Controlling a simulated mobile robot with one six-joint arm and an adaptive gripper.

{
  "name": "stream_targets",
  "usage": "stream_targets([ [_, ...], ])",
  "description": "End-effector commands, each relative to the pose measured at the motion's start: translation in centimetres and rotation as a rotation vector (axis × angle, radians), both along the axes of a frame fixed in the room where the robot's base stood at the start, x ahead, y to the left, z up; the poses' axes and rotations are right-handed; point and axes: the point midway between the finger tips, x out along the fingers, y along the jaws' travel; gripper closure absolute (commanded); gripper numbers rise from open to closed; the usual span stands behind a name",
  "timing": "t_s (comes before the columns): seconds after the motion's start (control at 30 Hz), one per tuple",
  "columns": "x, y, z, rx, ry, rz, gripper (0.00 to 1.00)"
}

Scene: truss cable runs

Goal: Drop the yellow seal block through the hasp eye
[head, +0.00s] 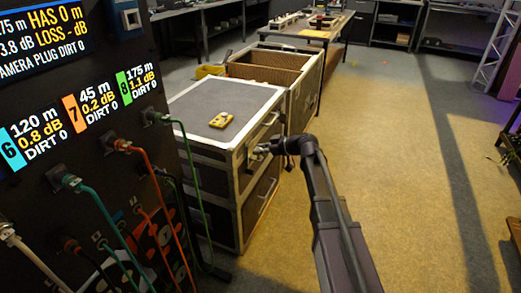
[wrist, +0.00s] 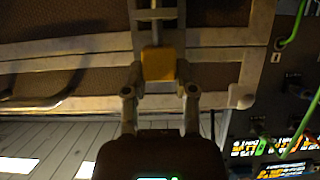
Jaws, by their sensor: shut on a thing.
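The yellow seal block (wrist: 158,63) is between the two fingertips of my gripper (wrist: 159,77) in the wrist view, and the gripper is shut on it. A metal hasp (wrist: 157,14) with side bars and a crosspiece lies just beyond the block, in line with it. Whether the block touches the hasp or sits in its eye cannot be told. In the head view my gripper (head: 262,148) is at the front face of the grey flight case (head: 183,101), near its upper edge. The block and the eye are not clear there.
A yellow device (head: 221,119) lies on the case lid. An open case (head: 268,70) stands behind. A dark panel (head: 75,130) with plugged cables, including a green one (head: 188,150), stands at left.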

Motion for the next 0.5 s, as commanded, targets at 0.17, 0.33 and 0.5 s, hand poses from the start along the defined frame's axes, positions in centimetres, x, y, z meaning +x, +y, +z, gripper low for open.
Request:
stream_targets([
  [0.17, 0.0, 0.0, -1.1, 0.0, 0.0, 0.0, 0.93],
  [0.33, 0.0, 0.0, -1.5, 0.0, 0.0, 0.0, 0.93],
  [0.5, 0.0, -0.1, -1.6, 0.0, 0.0, -0.001, 0.93],
])
